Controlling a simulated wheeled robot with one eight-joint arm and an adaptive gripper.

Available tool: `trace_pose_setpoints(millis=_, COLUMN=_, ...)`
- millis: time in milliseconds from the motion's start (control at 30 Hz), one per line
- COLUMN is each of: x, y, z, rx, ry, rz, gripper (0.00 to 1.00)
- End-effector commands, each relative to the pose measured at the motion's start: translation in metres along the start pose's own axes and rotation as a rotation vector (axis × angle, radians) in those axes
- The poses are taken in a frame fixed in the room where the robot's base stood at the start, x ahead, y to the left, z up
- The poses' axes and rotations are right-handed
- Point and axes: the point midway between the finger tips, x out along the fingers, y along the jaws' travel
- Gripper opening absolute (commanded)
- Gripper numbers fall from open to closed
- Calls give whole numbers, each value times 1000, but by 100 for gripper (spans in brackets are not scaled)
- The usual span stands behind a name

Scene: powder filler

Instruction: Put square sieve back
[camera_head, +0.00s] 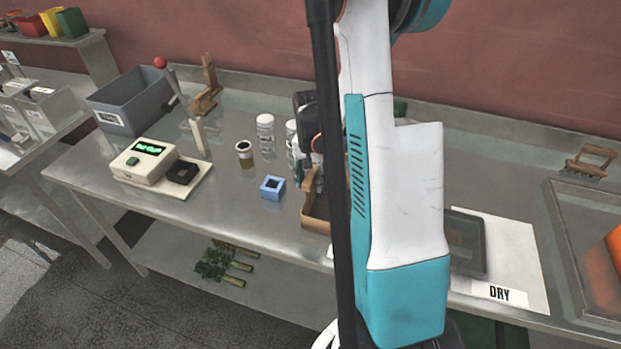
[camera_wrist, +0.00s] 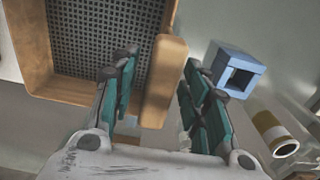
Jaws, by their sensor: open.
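The square sieve (camera_wrist: 95,45) has a wooden frame and a grey mesh, and fills the upper left of the wrist view. Its wooden handle (camera_wrist: 163,85) sticks out toward my gripper. My gripper (camera_wrist: 161,72) is open, with one teal-padded finger on each side of the handle; whether either touches it I cannot tell. In the head view the sieve (camera_head: 315,207) is on the steel bench near its front edge, partly hidden by my arm. My gripper there is mostly hidden.
A blue square block (camera_head: 272,188) with a hole is left of the sieve. White-lidded jars (camera_head: 265,133) and a yellow-banded jar (camera_head: 244,154) stand behind it. A scale (camera_head: 145,162) and grey bin (camera_head: 132,99) are farther left. A white sheet marked DRY (camera_head: 520,255) lies right.

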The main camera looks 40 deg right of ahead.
Motion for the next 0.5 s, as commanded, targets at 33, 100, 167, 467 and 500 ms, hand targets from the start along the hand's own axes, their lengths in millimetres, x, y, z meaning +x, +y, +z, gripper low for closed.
trace_pose_setpoints(millis=33, x=-1, y=0, z=0, rx=0, ry=0, rz=0, gripper=42)
trace_pose_setpoints(millis=100, x=-6, y=0, z=0, rx=0, ry=0, rz=0, gripper=42)
trace_pose_setpoints(millis=167, x=-13, y=0, z=0, rx=0, ry=0, rz=0, gripper=42)
trace_pose_setpoints(millis=467, x=-74, y=0, z=0, rx=0, ry=0, rz=0, gripper=42)
trace_pose_setpoints(millis=500, x=-82, y=0, z=0, rx=0, ry=0, rz=0, gripper=42)
